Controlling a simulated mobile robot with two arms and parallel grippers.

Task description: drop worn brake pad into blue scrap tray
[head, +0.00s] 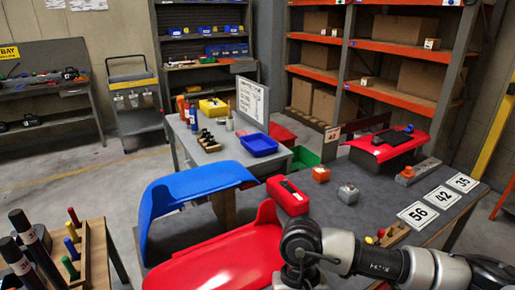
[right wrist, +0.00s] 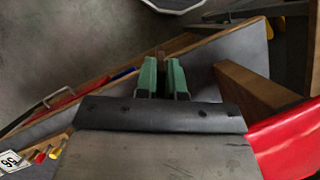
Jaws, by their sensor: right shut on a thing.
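The blue scrap tray (head: 258,145) sits on the grey table at the back centre, near that table's right corner. It looks empty. In the right wrist view my right gripper (right wrist: 162,68) has two green fingers shut on a small brown piece, the worn brake pad (right wrist: 161,54); only a bit of it shows between the fingertips. In the head view my right arm comes in from the lower right and its wrist is over the near table, well short of the tray; the fingers are hidden there. My left gripper is not in view.
A red box (head: 288,197) lies on the near table. A yellow bin (head: 213,107), bottles and dark parts stand near the tray. Number cards (head: 417,215) lie at right.

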